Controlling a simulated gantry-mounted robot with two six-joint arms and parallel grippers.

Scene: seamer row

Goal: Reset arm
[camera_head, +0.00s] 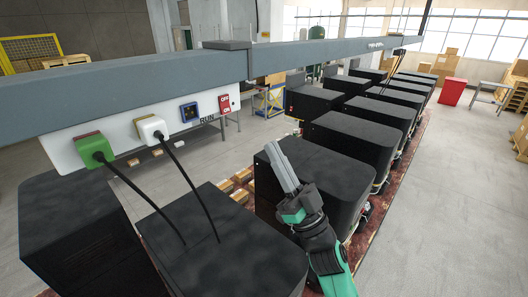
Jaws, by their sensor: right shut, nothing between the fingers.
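My right gripper (282,167) is in the middle of the head view, with its grey fingers together and nothing between them. It points up and to the left, in front of a black machine housing (325,150). My right arm, green and dark grey, comes in from the bottom. My left gripper is not in view. A white panel (70,153) at the left carries a green plug (95,150) and a white plug (151,129), each with a black cable hanging down. A blue-framed switch (189,112) and a red OFF/ON plate (225,104) are to their right.
A long grey beam (120,90) crosses above the panel. Black housings stand in rows into the distance, with one close below (235,260). Small cartons (243,175) lie between them. A red bin (453,92) stands far right. The floor (460,190) at the right is clear.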

